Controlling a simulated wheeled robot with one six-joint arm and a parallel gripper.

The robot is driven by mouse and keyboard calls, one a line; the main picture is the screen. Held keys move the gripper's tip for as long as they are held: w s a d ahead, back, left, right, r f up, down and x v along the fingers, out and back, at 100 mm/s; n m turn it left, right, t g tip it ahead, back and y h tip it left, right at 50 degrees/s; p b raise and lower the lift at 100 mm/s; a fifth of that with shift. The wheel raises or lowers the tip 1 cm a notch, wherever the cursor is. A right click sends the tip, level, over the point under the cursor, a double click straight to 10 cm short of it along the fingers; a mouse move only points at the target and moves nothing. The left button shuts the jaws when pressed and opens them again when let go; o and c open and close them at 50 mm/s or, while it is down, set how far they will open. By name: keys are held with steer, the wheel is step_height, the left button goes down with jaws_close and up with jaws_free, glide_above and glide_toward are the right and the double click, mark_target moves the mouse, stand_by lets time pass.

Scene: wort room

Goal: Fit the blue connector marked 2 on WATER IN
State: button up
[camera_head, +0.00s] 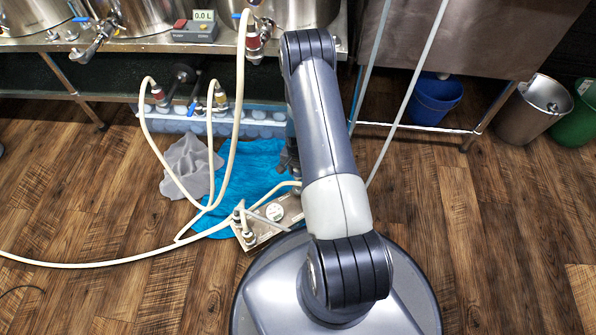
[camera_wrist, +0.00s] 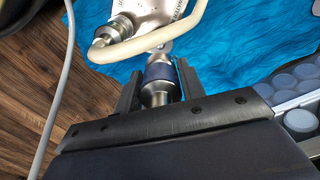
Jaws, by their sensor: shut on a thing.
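My gripper (camera_wrist: 158,82) is shut on a metal connector with a dark blue band (camera_wrist: 158,71). No number is readable on it. Its far end lies close to the metal plate (camera_wrist: 148,14) under a cream hose; I cannot tell whether it touches a port. The plate carries small lettering, only partly visible, and a metal fitting with the hose on it (camera_wrist: 118,28). In the head view the plate (camera_head: 262,231) lies low at the blue cloth's front edge, and my arm hides most of the gripper and the connector.
A blue cloth (camera_head: 240,165) and a grey rag (camera_head: 188,165) lie on the wood floor. Cream hoses (camera_head: 150,264) loop around the plate. A rack of round pale-blue items (camera_wrist: 290,105) stands at the right of the wrist view. A blue bucket (camera_head: 435,98) stands under the right-hand bench.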

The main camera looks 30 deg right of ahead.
steer(key=b, duration=0.3)
glide_above(298, 187)
step_height(298, 187, down, 5)
steer(key=shift+f, duration=0.1)
steer(key=shift+f+b, duration=0.55)
steer(key=shift+f+b, duration=1.25)
steer(key=shift+b, duration=0.05)
stand_by(0.4)
steer(key=o, duration=1.1)
steer(key=shift+o, duration=0.2)
step_height(298, 187, up, 11)
steer(key=p, duration=0.4)
steer(key=shift+f+p, duration=0.1)
steer(key=shift+p, duration=0.25)
steer(key=shift+f, duration=0.1)
steer(key=shift+f+b, duration=1.85)
steer(key=shift+f, duration=2.95)
